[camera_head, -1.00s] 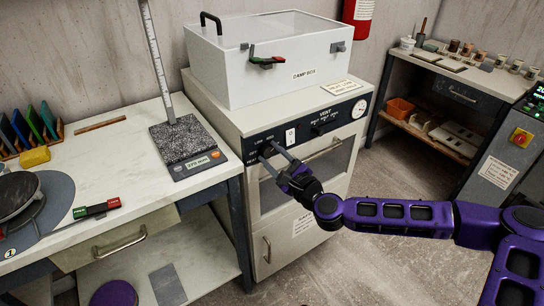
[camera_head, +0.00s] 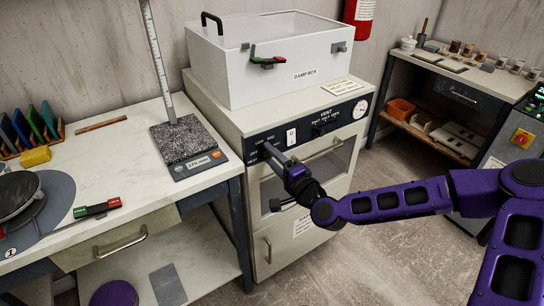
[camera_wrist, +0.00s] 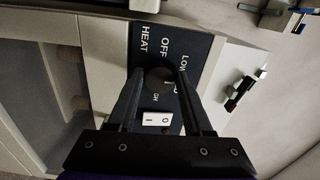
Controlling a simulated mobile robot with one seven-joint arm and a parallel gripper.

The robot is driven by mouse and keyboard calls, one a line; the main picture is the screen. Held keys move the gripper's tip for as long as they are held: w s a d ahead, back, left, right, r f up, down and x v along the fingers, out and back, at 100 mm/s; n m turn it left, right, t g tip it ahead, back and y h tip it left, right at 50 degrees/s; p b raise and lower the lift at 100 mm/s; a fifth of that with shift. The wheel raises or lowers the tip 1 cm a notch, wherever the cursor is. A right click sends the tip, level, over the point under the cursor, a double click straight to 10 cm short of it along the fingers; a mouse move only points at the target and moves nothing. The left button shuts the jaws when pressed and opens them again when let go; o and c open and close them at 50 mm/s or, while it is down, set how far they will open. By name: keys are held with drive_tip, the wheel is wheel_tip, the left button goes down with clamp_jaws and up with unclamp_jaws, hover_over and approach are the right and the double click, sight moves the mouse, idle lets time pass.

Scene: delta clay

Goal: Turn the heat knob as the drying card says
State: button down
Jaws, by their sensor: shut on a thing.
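The dark round heat knob (camera_wrist: 159,80) sits on the black control panel (camera_head: 258,139) of the white drying cabinet. In the wrist view it lies between my two fingertips, below the words HEAT, OFF and LOW; part of another label is hidden by a finger. I cannot make out its pointer. My gripper (camera_wrist: 157,84) is shut on the knob. In the head view my gripper (camera_head: 271,152) reaches the panel's left part and covers the knob. A small card (camera_head: 342,87) lies on the cabinet top at right; its print is too small to read surely.
A white rocker switch (camera_head: 291,136) sits right of the knob, also seen in the wrist view (camera_wrist: 157,120). The vent knob (camera_head: 320,130) and a dial (camera_head: 360,108) are further right. A damp box (camera_head: 280,75) stands on top.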

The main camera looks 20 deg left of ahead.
drive_tip(key=n, duration=0.5)
drive_tip(key=shift+f, duration=0.1)
drive_tip(key=shift+d, duration=0.1)
idle(0.3)
drive_tip(key=shift+c, duration=1.6)
unclamp_jaws()
drive_tip(key=p+v, duration=0.3)
drive_tip(key=v, duration=1.4)
drive_tip(key=shift+s, duration=0.2)
drive_tip(key=shift+d, duration=0.1)
